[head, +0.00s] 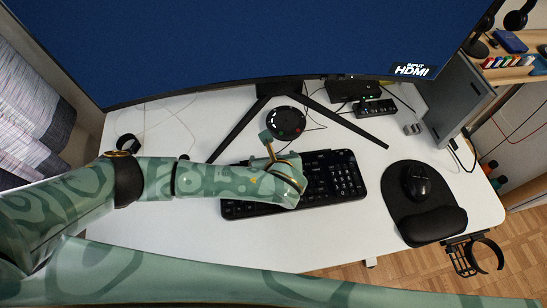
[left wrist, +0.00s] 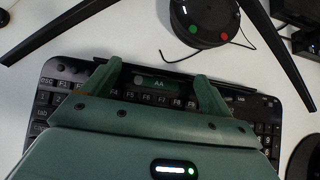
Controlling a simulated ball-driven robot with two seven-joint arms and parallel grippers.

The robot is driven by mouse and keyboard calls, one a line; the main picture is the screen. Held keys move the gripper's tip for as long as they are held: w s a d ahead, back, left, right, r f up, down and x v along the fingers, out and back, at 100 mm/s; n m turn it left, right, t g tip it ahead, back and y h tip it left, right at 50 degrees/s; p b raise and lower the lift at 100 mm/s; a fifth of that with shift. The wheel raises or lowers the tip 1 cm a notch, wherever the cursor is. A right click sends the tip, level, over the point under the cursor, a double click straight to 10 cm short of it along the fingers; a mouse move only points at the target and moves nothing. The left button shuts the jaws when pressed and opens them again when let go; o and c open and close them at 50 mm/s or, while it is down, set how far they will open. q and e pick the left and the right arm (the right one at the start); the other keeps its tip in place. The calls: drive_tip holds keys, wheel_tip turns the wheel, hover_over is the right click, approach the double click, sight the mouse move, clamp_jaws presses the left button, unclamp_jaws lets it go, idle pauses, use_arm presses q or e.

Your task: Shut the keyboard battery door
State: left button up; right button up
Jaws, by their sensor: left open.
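The black keyboard (head: 345,178) lies on the white desk; it also shows in the left wrist view (left wrist: 62,72). At its back edge a dark green strip marked AA (left wrist: 158,83) shows between my fingers, with a thin dark edge behind it. I cannot tell from this how far the battery door stands open. My left gripper (head: 269,150) is over the keyboard's back part. In the left wrist view the left gripper (left wrist: 157,74) is open and empty, one finger on each side of the AA strip. Its body hides the keyboard's middle. My right gripper is out of view.
A round black puck-like device (head: 286,123) with a red button sits just behind the keyboard. The monitor stand's legs (head: 345,122) spread on both sides. A mouse (head: 417,182) rests on a black mat at the right. The desk's front left is clear.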

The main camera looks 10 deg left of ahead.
use_arm(q)
drive_tip(key=c, duration=1)
drive_tip(key=shift+s+t+y+p, duration=0.3)
drive_tip(key=shift+t+p, duration=0.2)
drive_tip(key=shift+p, duration=0.25)
drive_tip(key=shift+d+f+t, duration=0.1)
drive_tip(key=shift+t, duration=0.3)
drive_tip(key=shift+s+f+t+p, duration=0.15)
drive_tip(key=shift+f+t+p, duration=0.05)
drive_tip(key=shift+t+p, duration=0.2)
drive_tip(key=o, duration=1)
